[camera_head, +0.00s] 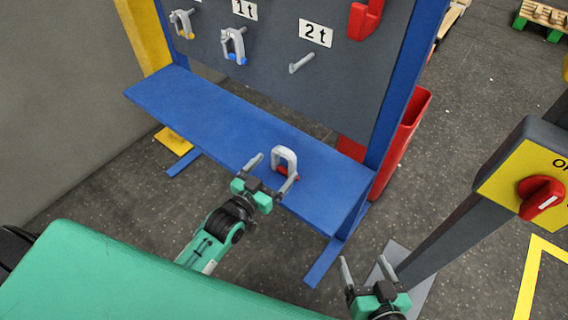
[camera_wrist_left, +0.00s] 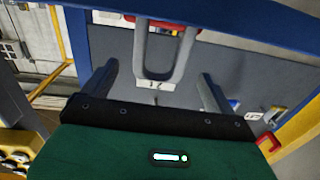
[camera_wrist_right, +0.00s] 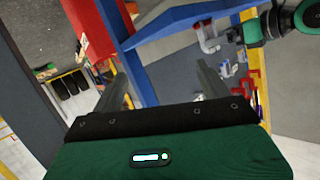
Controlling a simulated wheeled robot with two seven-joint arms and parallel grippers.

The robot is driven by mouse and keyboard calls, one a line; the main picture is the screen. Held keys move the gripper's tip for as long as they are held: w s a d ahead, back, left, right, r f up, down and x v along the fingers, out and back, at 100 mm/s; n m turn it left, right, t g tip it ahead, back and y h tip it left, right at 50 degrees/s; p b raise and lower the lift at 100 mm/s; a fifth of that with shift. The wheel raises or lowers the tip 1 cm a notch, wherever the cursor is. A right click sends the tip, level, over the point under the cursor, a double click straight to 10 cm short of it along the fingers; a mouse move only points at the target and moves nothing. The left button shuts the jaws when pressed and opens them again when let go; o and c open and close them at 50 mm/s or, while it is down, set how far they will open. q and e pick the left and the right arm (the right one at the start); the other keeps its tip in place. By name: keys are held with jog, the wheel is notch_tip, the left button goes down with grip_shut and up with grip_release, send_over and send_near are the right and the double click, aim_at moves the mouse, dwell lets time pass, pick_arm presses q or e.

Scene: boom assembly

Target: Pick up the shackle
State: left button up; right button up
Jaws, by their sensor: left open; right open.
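A grey shackle with a red pin (camera_head: 284,158) stands upright on the blue shelf (camera_head: 235,125), near its front edge. My left gripper (camera_head: 271,172) is open just in front of it, fingers pointing at it. In the left wrist view the shackle (camera_wrist_left: 165,62) appears upside down between the two open fingers, with no finger seen touching it. My right gripper (camera_head: 363,260) is open and empty, low at the front, to the right of the shelf and away from the shackle. The shackle (camera_wrist_right: 208,40) also shows in the right wrist view.
Two smaller shackles (camera_head: 233,45) (camera_head: 182,23) and a red shackle (camera_head: 364,18) hang on the grey board. A bare peg (camera_head: 301,63) sits under the "2 t" label. A red bin (camera_head: 402,142) stands behind the right post. A yellow switch box (camera_head: 527,185) on a post stands at right.

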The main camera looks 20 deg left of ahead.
aim_at(281, 154)
pick_arm(q)
jog(key=shift+x, duration=0.95)
jog(key=x, duration=0.1)
jog(key=b+x, duration=0.1)
jog(key=x, duration=0.2)
jog(key=shift+w+d+f, duration=0.1)
jog(key=shift+d+f, duration=0.05)
jog(key=shift+f, duration=0.15)
jog(key=shift+w+d, duration=0.1)
jog(key=shift+w, duration=0.25)
jog(key=shift+r, duration=0.1)
jog(key=c, duration=1.5)
pick_arm(e)
jog(key=w+r+t, duration=0.3)
jog(key=r+t, duration=0.1)
jog(key=r, duration=0.2)
jog(key=shift+w+d, duration=0.15)
jog(key=shift+d, duration=0.3)
